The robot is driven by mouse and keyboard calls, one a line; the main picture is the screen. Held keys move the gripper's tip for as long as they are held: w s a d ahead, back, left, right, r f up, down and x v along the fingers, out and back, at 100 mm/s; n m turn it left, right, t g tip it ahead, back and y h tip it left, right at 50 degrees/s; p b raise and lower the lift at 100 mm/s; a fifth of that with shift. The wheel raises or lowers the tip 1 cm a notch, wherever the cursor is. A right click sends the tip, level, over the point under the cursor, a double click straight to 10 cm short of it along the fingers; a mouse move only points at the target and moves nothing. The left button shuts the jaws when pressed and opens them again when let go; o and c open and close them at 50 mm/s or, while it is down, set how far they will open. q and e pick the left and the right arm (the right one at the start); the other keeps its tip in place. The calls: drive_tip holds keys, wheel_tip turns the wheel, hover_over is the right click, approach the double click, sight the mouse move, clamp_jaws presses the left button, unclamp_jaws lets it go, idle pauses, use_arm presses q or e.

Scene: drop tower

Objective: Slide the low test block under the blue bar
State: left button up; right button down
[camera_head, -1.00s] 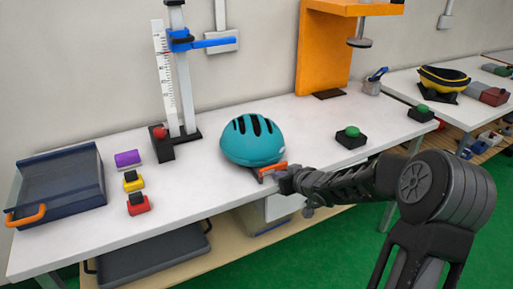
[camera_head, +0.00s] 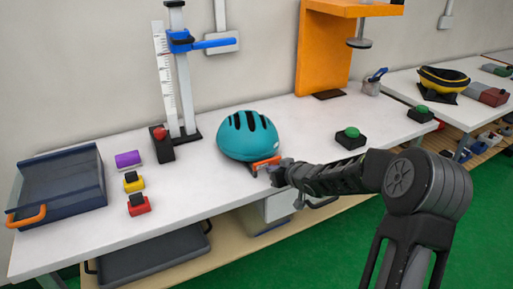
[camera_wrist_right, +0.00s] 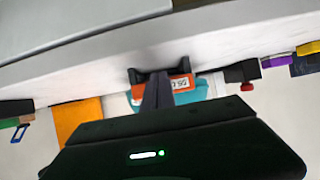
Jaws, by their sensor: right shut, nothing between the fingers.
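The blue bar (camera_head: 212,43) juts right from the tower post, high above the table. A teal helmet (camera_head: 248,136) stands near the table's front edge, right of and in front of the tower. An orange labelled plate (camera_head: 266,161) shows at its lower front; in the right wrist view the plate (camera_wrist_right: 181,83) has dark brackets beside it. I cannot tell whether this assembly is the low test block. My right gripper (camera_head: 268,168) is shut and empty at the plate, apparently touching it. Its fingers (camera_wrist_right: 158,88) hide part of it. My left gripper is out of view.
The tower's ruler (camera_head: 164,75) and a red-button box (camera_head: 161,145) stand left of the helmet. Purple (camera_head: 128,159), yellow (camera_head: 133,181) and red (camera_head: 138,204) blocks lie further left, beside a dark tray (camera_head: 60,190). A green-button box (camera_head: 351,138) is right. Table between blocks and helmet is clear.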

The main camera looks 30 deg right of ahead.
sight(268, 164)
drive_tip(key=shift+w+p, duration=0.35)
drive_tip(key=shift+w, duration=1.2)
drive_tip(key=shift+w+r+p, duration=0.1)
drive_tip(key=shift+w+p, duration=1.1)
drive_tip(key=shift+w, duration=1.15)
drive_tip(key=shift+w+p, duration=0.45)
drive_tip(key=shift+w, duration=0.15)
drive_tip(key=shift+w+d+p, duration=0.1)
drive_tip(key=shift+w+p, duration=0.2)
drive_tip(key=shift+w, duration=0.3)
